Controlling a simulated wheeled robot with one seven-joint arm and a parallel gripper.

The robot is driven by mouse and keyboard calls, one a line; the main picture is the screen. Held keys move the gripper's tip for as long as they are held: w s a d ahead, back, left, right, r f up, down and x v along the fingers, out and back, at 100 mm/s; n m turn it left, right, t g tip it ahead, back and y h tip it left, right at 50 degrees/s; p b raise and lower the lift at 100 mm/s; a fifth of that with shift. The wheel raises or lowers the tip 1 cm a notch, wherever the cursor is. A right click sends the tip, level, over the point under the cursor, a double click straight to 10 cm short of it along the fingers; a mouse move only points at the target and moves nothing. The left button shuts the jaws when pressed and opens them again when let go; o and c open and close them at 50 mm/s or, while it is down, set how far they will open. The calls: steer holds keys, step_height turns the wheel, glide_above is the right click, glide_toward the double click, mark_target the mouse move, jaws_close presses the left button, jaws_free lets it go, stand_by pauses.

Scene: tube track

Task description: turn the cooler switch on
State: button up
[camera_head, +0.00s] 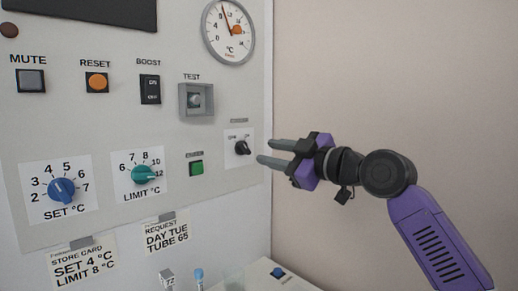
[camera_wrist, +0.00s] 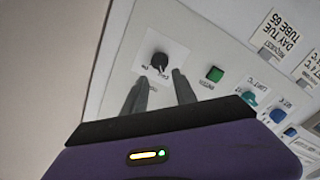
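A black rotary switch (camera_head: 242,147) sits on a white plate at the right edge of the control panel (camera_head: 120,120). Its small label is too blurred to read, so I cannot confirm that it is the cooler switch. In the wrist view the black switch (camera_wrist: 159,62) is ahead of the fingertips, roughly between them, its pointer towards one of two marked positions. My gripper (camera_head: 265,151) is open and empty, just right of the switch in the head view. Both fingers also show in the wrist view (camera_wrist: 158,76), apart from each other.
A green button (camera_head: 196,168) is below left of the switch. A boxed TEST switch (camera_head: 196,99), a teal LIMIT knob (camera_head: 144,175) and a blue SET knob (camera_head: 62,190) are farther left. A dial (camera_head: 229,31) is above. Tubes (camera_head: 199,277) stand below. The right wall is bare.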

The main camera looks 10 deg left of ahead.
mark_target(246, 148)
steer(key=x, duration=0.7)
steer(key=shift+w+a+p, duration=0.1)
steer(key=shift+a+p, duration=0.1)
steer(key=shift+p, duration=0.2)
steer(key=shift+c, duration=0.2)
jaws_close()
